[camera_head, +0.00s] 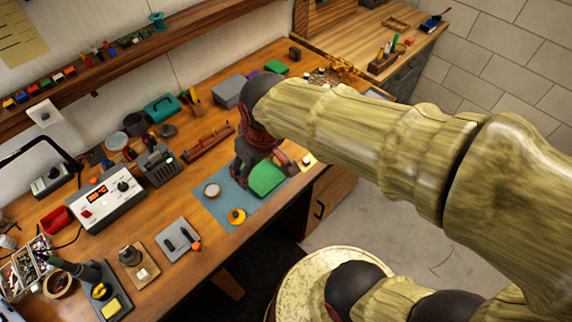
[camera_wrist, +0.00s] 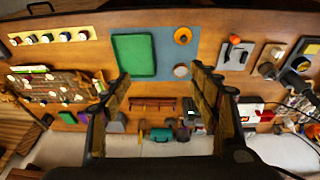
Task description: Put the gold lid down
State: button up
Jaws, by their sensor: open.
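A blue mat (camera_head: 212,208) lies on the wooden bench, with a green pad (camera_head: 267,177) on it. A small pale round piece with a darker rim (camera_head: 212,190) and an orange-yellow round piece (camera_head: 237,216) rest on the mat's left part. I cannot tell for sure which one is the gold lid. In the wrist view the pale piece (camera_wrist: 181,71) is close to the right fingertip, and the orange piece (camera_wrist: 182,36) is farther up. My gripper (camera_wrist: 158,76) is open with nothing between its fingers. In the head view my gripper (camera_head: 263,163) is over the green pad's back edge.
A grey plate with small tools (camera_head: 180,240) lies nearer the front. A brown rack (camera_head: 208,143) is behind my gripper.

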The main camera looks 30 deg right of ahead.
jog(key=s+d+r+m+t, duration=0.2)
jog(key=s+d+r+m, duration=0.1)
jog(key=s+r, duration=0.3)
jog(key=shift+s+d+r, duration=0.15)
jog(key=shift+s+d, duration=0.5)
jog(key=shift+s, duration=0.05)
